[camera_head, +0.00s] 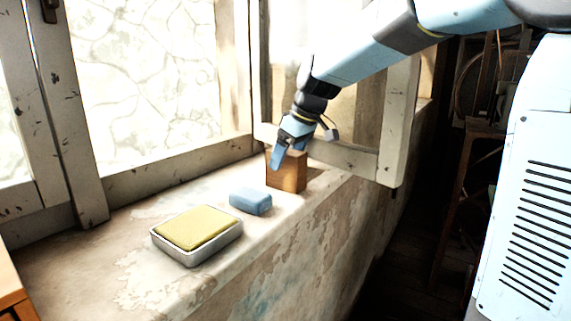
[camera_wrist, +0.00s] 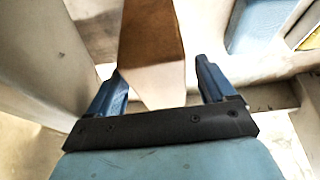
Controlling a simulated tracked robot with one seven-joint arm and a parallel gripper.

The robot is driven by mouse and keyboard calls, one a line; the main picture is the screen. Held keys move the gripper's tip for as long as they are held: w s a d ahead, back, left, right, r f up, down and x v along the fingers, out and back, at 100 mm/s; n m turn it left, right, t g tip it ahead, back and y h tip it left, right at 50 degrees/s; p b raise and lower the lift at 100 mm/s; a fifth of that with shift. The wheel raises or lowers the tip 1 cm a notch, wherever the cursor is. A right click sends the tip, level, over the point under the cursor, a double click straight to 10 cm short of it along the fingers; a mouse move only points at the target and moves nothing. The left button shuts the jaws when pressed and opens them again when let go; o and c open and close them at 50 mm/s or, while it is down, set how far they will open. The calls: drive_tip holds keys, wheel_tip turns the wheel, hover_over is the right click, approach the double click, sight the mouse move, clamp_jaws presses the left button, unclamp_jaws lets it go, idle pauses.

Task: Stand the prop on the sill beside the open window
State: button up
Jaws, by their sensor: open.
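The prop, a brown wooden block (camera_head: 287,173), stands upright on the worn sill (camera_head: 130,240), beside the open window sash (camera_head: 340,155). My gripper (camera_head: 282,158) is at the block's top in the head view, with its blue fingers pointing down. In the wrist view the block (camera_wrist: 150,50) shows between the two open fingers (camera_wrist: 158,85), with a visible gap to the right finger. Whether the left finger touches it I cannot tell. The block's far side is hidden.
A blue soap-like block (camera_head: 250,202) and a metal tray with a yellow pad (camera_head: 197,228) sit on the sill left of the prop. The sash frame is close to my gripper. The sill's front edge drops to a dark floor. The near left sill is clear.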

drive_tip(key=shift+v, duration=2.45)
